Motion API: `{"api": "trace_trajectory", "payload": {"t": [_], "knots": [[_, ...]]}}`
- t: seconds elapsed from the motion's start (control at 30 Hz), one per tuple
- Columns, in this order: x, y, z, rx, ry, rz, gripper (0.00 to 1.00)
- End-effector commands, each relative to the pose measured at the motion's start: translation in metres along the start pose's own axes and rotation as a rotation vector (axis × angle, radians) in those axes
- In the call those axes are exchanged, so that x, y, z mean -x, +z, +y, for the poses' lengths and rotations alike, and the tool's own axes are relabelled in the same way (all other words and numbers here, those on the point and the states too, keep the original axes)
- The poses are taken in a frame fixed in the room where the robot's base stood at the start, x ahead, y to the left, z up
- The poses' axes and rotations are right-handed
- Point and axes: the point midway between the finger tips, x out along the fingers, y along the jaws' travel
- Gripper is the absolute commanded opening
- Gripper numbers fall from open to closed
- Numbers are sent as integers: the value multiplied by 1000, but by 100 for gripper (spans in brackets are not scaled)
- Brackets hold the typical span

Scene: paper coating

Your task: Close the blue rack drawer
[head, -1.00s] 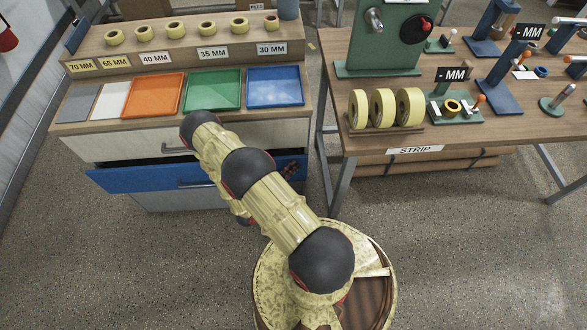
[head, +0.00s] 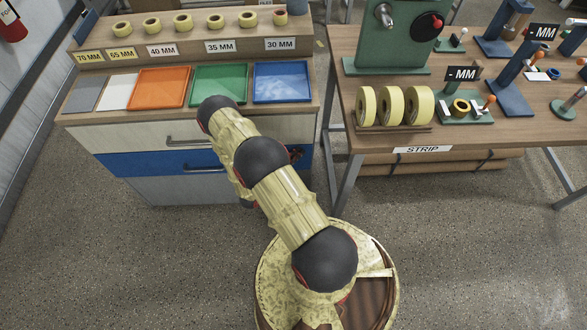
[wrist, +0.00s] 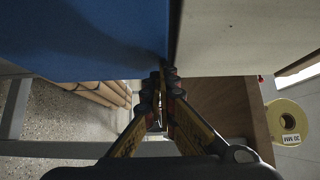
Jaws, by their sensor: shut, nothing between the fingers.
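The blue drawer (head: 150,164) is in the cabinet below the white drawer (head: 120,136). Its front looks about flush with the cabinet in the head view, and its bar handle (head: 203,167) shows left of my arm. In the wrist view the blue front (wrist: 75,40) fills the upper left, beside the pale front (wrist: 230,35) of the white drawer, with a dark seam between. My gripper (wrist: 165,75) is shut and empty, its tips at the blue front's edge near that seam; contact is hard to judge. In the head view my arm mostly hides it.
Orange (head: 158,88), green (head: 218,84) and blue (head: 281,82) trays lie on the cabinet top. To the right stands a table (head: 460,140) with a roll rack, a green machine and paper bundles (head: 430,163) beneath. The floor in front is clear.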

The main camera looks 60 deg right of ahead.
Motion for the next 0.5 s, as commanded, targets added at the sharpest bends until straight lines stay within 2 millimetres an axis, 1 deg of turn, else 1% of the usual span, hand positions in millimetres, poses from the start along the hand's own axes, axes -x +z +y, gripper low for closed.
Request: {"api": "trace_trajectory", "payload": {"t": [0.07,0.27,0.3,0.5], "knots": [[7,-2,-1,0,0,-3,0],[38,-23,-1,6,-1,-1,0],[45,-20,-2,3,-1,-1,0],[80,-21,-2,4,-2,-1,0]]}}
